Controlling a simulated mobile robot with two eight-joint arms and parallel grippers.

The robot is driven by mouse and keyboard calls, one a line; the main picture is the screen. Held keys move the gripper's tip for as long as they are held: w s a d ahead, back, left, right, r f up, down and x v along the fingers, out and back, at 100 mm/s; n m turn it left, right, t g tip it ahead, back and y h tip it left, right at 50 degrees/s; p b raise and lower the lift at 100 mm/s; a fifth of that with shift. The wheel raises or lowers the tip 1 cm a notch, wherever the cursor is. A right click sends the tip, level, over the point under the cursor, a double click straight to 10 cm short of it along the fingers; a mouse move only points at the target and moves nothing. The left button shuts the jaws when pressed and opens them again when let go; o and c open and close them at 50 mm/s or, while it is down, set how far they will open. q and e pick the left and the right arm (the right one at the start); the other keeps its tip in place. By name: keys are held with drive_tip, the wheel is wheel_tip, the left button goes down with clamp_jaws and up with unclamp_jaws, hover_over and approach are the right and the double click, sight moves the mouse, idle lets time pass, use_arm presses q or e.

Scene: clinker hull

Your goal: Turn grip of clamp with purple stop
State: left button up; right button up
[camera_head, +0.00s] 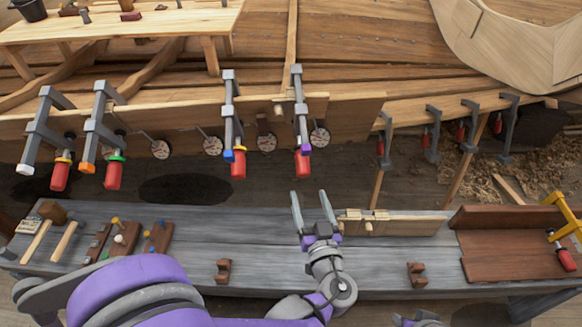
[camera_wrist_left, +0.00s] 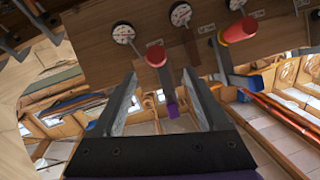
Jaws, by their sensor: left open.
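The clamp with the purple stop (camera_head: 304,138) hangs on the hull plank right of centre in the head view. Its bar hangs down, and its red grip (camera_head: 303,165) is at the lower end, beside the bar. My left gripper (camera_head: 309,196) is open and empty, below this grip and apart from it, fingers pointing up towards it. In the left wrist view a red grip (camera_wrist_left: 156,55) lies just beyond and between the open fingers (camera_wrist_left: 160,78), with the purple stop (camera_wrist_left: 172,109) near it. My right gripper's fingers are not visible.
A clamp with a blue stop (camera_head: 232,125) hangs to the left, with two more further left. Round dials (camera_head: 320,137) stick out close beside the clamps. The grey bench (camera_head: 260,260) below holds mallets, blocks and a plank piece (camera_head: 400,222) right of my gripper.

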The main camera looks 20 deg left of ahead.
sight(305, 175)
use_arm(q)
drive_tip(key=x, duration=1)
drive_tip(key=shift+w+d+r, duration=0.15)
drive_tip(key=shift+w+r, duration=0.05)
drive_tip(key=shift+w, duration=0.25)
clamp_jaws()
